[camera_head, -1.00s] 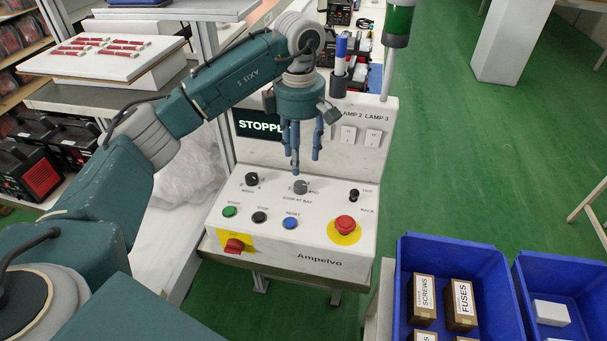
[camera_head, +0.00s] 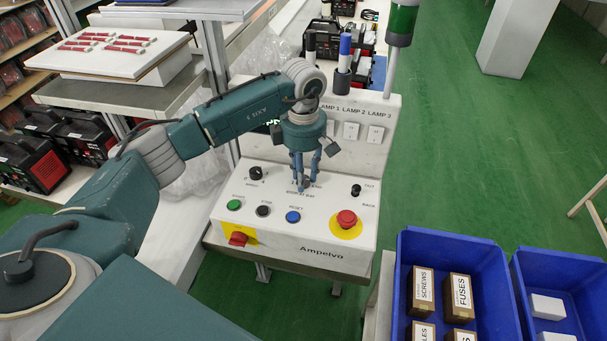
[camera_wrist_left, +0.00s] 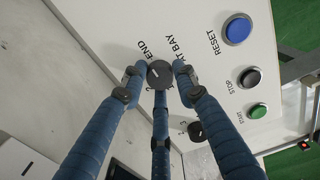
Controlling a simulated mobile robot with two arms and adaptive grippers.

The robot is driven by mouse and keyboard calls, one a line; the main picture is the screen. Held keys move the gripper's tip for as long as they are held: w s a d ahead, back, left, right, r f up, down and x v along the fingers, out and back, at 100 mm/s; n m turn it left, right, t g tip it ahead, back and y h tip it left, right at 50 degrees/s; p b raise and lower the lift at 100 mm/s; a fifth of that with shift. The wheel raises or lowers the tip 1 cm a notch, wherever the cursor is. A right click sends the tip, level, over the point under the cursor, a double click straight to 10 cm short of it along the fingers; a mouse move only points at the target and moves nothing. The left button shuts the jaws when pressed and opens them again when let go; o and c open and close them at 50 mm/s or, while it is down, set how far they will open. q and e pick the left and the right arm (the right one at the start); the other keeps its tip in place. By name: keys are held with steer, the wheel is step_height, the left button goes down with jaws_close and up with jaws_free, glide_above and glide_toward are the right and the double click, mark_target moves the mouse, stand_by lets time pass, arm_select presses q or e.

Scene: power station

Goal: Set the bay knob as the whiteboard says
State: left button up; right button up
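The bay knob (camera_head: 305,183) is a small grey round knob above the "STOP AT BAY" lettering on the white control panel (camera_head: 350,250). It is mostly hidden by my fingers in the head view. In the left wrist view the knob (camera_wrist_left: 160,74) shows between the fingertips, beside the letters "END" and "AT BAY". My left gripper (camera_head: 304,180) points down over it, its blue fingers apart around the knob; firm contact is not visible. It also shows in the left wrist view (camera_wrist_left: 160,82). My right gripper and the whiteboard are not in view.
A black mode knob (camera_head: 255,173) lies left, a black toggle (camera_head: 356,190) right. Green (camera_head: 234,205), black (camera_head: 263,211) and blue (camera_head: 293,217) buttons and a red emergency stop (camera_head: 346,219) are in front. Blue bins (camera_head: 455,245) stand at right.

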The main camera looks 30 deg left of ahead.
arm_select(q)
steer(key=c, duration=0.5)
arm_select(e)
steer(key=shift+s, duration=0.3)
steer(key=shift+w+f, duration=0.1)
arm_select(q)
steer(key=shift+n+b, duration=0.3)
steer(key=shift+n, duration=1.1)
steer(key=n+b, duration=0.1)
steer(key=n, duration=0.2)
steer(key=shift+w+n+b, duration=0.1)
steer(key=shift+n+b, duration=0.4)
steer(key=shift+n, duration=1.4)
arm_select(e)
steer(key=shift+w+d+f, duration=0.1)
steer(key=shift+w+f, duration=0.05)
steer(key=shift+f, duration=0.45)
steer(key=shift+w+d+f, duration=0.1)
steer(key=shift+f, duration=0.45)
arm_select(q)
steer(key=shift+r, duration=0.1)
